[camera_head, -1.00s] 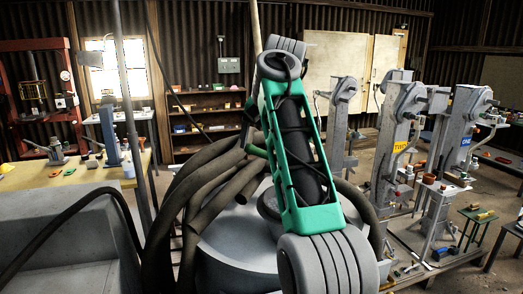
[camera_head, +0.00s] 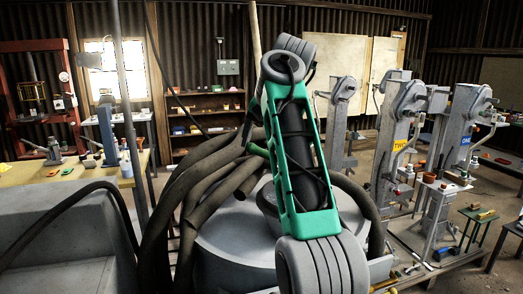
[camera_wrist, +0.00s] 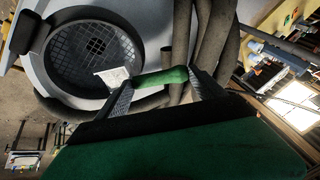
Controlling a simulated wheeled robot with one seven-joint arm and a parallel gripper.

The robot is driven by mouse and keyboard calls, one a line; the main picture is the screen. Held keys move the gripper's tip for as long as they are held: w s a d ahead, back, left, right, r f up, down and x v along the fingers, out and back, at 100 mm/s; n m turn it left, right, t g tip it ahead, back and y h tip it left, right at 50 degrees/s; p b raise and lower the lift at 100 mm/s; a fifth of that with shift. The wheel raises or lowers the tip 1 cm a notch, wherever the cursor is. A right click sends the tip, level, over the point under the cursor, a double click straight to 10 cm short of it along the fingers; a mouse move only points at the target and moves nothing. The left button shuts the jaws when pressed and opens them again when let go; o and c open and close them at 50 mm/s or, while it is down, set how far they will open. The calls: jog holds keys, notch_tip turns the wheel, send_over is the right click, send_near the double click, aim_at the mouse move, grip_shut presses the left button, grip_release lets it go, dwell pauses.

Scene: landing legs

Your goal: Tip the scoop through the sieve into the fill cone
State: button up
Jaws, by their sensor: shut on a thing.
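In the wrist view my gripper (camera_wrist: 165,92) is shut on the green handle (camera_wrist: 162,77) of the scoop. A pale, speckled piece (camera_wrist: 112,76) shows at the handle's left end, in front of the sieve's lower right edge; I cannot tell whether it is the scoop's bowl or its load. The sieve (camera_wrist: 80,50) is a dark round mesh with a small square grid at its middle, set in a wide pale rim. The fill cone cannot be made out beneath it. In the head view the green handle (camera_head: 257,150) shows small left of my arm; the fingers are mostly hidden.
Thick dark hoses (camera_head: 205,180) bend down over a large grey drum (camera_head: 225,245), close to my gripper. Grey leg stands (camera_head: 398,140) and a small green table (camera_head: 478,215) are at the right. A yellow workbench (camera_head: 55,175) is at the left.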

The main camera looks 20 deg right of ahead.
jog(key=shift+d+f, duration=0.15)
jog(key=shift+d, duration=0.1)
jog(key=shift+s+r+y, duration=0.2)
jog(key=shift+y, duration=0.1)
jog(key=shift+s+d+r+m+t+y, duration=0.35)
jog(key=shift+d+r+t+y, duration=0.2)
jog(key=shift+d, duration=0.2)
jog(key=shift+a+f, duration=0.1)
